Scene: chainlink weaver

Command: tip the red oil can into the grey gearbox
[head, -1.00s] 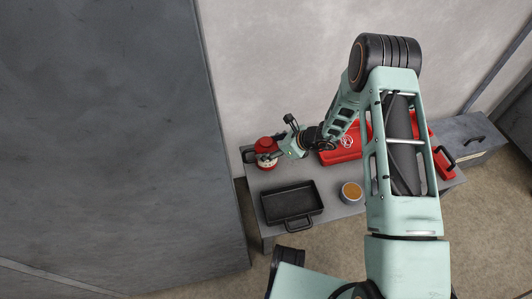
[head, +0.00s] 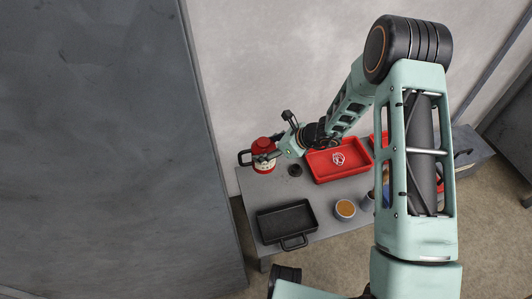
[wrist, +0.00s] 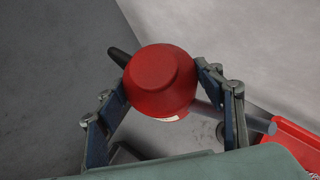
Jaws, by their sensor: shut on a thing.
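The red oil can (head: 263,146) has a pale label band and a black handle. It is upright at the back left of the grey table and seems raised off it. My gripper (head: 266,157) is shut on its side. In the wrist view, the can (wrist: 160,82) sits between the two fingers, with its black handle to the upper left and a grey rod (wrist: 235,115) at its right. A grey box (head: 467,148) with a dark handle at the right may be the gearbox; I cannot tell for certain. My arm hides part of it.
On the grey table (head: 335,228) stand a dark tray (head: 287,222) with a handle, a red tray (head: 338,161) with a white emblem, a cup of orange-brown contents (head: 345,209) and a small dark round thing (head: 295,170). A wall stands behind and a grey panel (head: 95,150) at left.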

